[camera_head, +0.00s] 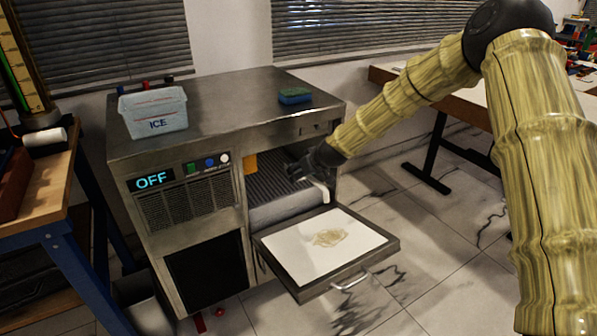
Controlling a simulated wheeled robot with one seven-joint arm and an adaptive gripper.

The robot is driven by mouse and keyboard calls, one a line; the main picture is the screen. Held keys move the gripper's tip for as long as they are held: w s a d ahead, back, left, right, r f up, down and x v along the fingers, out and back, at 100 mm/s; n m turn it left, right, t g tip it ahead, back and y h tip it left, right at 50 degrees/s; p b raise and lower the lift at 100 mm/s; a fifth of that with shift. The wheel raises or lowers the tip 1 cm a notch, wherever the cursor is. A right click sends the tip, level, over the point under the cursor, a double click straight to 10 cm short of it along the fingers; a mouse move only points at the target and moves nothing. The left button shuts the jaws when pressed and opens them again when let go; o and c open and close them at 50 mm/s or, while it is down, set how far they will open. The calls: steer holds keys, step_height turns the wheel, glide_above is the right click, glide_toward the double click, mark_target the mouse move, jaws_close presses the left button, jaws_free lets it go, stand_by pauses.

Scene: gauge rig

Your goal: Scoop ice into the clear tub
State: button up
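The clear tub (154,112), marked ICE, stands upright on the left of the steel machine's top. No ice can be made out in it from here. The machine (210,110) has its front door (290,252) folded down and open. My gripper (297,172) is at the right side of the open bay, over the grey ribbed interior (278,190). A pale, curved piece (321,190) hangs just below my gripper. I cannot tell whether it is a scoop or whether my fingers hold it. The finger gap is too small and dark to read.
The machine's display (150,180) reads OFF. A yellow-orange piece (250,163) sits at the bay's left. A blue-green sponge (295,96) lies on top. Workbenches stand left (50,190) and right (388,76).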

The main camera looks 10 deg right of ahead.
steer(key=s+d+r, duration=0.1)
steer(key=s, duration=0.3)
steer(key=s+d+r, duration=0.2)
steer(key=s, duration=0.2)
steer(key=s+d+r, duration=0.1)
steer(key=s+r, duration=0.1)
steer(key=s, duration=0.3)
steer(key=shift+s+d+r, duration=0.1)
steer(key=shift+d+r, duration=0.05)
steer(key=shift+d, duration=0.2)
steer(key=shift+s+d+r, duration=0.15)
steer(key=shift+s, duration=0.3)
steer(key=shift+s+d+r, duration=0.15)
steer(key=shift+s, duration=0.3)
